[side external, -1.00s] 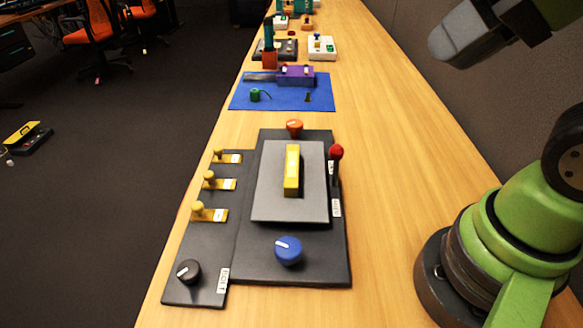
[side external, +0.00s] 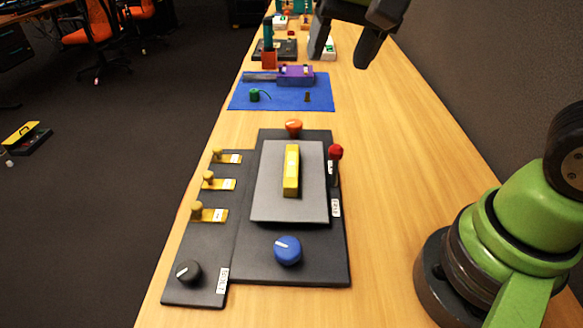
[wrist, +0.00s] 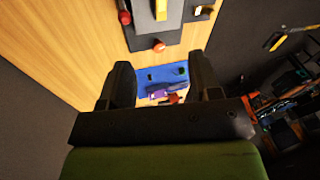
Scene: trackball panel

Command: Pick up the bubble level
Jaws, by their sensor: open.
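The bubble level is a yellow bar (side external: 291,171) lying lengthwise on a raised grey plate (side external: 270,208) of the black panel. It also shows at the top edge of the wrist view (wrist: 161,10), partly cut off. My gripper (side external: 343,45) is open and empty, high over the far part of the table and well apart from the level. In the wrist view both fingers of my gripper (wrist: 163,74) are spread, with nothing between them.
Around the plate are an orange knob (side external: 294,127), a blue knob (side external: 288,250), a red-topped lever (side external: 336,153) and yellow switches (side external: 209,178). Beyond lies a blue mat (side external: 285,96) with a purple box (side external: 297,75).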

